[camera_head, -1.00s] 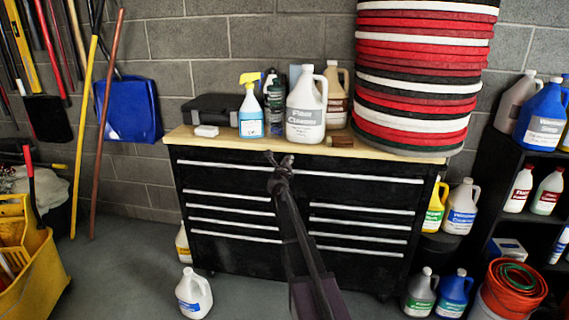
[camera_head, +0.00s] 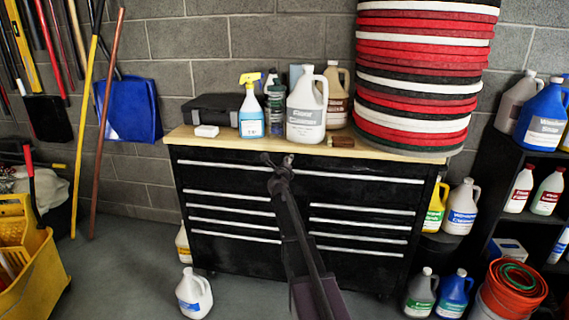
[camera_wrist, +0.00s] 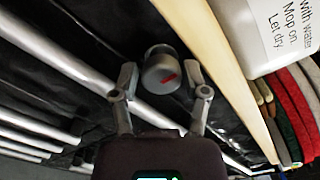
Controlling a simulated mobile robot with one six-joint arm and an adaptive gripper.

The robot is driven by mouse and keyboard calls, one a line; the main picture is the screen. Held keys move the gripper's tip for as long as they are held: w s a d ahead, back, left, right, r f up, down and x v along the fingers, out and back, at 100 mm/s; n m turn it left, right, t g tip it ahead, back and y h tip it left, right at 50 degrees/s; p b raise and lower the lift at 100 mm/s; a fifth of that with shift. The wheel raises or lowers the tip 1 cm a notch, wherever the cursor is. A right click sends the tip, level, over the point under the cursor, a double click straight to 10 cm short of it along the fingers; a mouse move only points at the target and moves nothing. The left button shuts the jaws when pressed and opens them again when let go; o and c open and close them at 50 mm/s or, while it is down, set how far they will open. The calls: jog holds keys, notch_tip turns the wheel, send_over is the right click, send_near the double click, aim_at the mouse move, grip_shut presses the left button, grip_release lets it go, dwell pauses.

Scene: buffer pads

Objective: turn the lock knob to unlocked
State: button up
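The lock knob (camera_wrist: 162,74) is a round grey knob with a red mark on its face, on the front of the black tool cabinet (camera_head: 240,175) just under its wooden top. My gripper (camera_wrist: 160,68) is open in the wrist view, with one finger on each side of the knob. Small gaps show between the knob and both fingers, so it does not look gripped. In the head view my gripper (camera_head: 277,160) is at the cabinet's top middle, and the knob is hard to make out behind it.
The wooden top (camera_head: 225,144) holds bottles, a dark case (camera_head: 210,109) and a tall stack of red, white and black pads (camera_head: 420,75). In the wrist view the wooden edge (camera_wrist: 225,70) runs close to the right finger. Silver drawer handles (camera_wrist: 75,68) lie at the left.

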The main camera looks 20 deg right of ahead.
jog(key=shift+s, duration=0.2)
dwell(0.3)
jog(key=v, duration=0.7)
jog(key=shift+s+a, duration=0.3)
dwell(0.5)
